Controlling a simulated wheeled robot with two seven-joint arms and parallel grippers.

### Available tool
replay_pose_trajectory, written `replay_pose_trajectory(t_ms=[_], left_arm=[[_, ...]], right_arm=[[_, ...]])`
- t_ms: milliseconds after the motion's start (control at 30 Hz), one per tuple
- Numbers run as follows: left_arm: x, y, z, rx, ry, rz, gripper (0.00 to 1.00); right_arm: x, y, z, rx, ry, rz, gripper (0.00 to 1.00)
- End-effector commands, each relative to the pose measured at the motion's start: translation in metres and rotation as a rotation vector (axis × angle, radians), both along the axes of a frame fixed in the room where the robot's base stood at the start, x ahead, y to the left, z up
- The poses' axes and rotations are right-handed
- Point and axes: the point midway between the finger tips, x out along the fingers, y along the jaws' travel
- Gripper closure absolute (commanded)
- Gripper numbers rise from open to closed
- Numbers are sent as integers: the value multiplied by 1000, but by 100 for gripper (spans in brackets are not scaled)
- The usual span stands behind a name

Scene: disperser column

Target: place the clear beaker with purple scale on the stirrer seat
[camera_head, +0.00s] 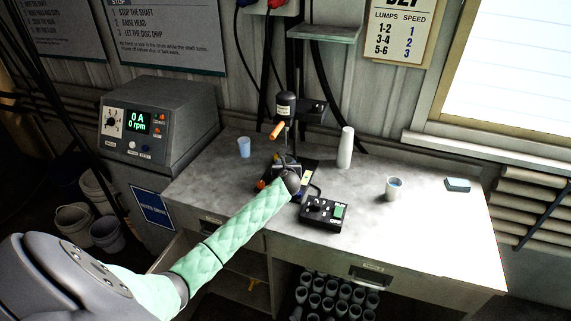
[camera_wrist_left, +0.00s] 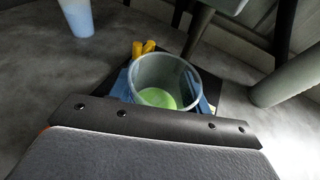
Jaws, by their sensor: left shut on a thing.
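My left gripper (camera_head: 285,163) reaches in to the foot of the bench stirrer (camera_head: 287,106). In the left wrist view it is shut on a clear beaker (camera_wrist_left: 143,68) with green contents at the bottom; blue finger pads show on both sides of it. The beaker looks upright. Its scale marks are not visible, so I cannot tell their colour. The dark stirrer base (camera_head: 303,168) lies around and beneath the gripper. I cannot tell whether the beaker touches the seat. My right gripper is not in view.
A pale blue cup (camera_head: 244,147) stands left of the stirrer and a tall grey cylinder (camera_head: 346,147) right of it. A control box (camera_head: 324,211) lies in front. Another cup (camera_head: 393,188) and a teal block (camera_head: 457,185) stand further right. The bench's right front is clear.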

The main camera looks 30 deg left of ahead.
Motion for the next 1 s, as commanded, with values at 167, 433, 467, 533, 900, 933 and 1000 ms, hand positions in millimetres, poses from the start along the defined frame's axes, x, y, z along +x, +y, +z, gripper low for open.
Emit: replay_pose_trajectory(t_ms=[167, 433, 467, 533, 900, 933, 1000], left_arm=[[0, 0, -2, 0, 0, 0, 36], [0, 0, -2, 0, 0, 0, 30], [0, 0, -2, 0, 0, 0, 30], [0, 0, 0, -1, -1, 0, 30], [-40, -29, 12, 1, -2, -1, 30], [-45, -32, 15, 1, -2, -1, 30], [-55, -40, 19, 1, -2, -1, 30]], right_arm=[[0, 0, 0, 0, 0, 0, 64], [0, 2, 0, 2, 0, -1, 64], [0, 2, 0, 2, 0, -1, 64], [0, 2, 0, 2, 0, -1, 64], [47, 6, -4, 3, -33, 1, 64], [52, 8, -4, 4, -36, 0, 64], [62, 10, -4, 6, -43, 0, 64]])
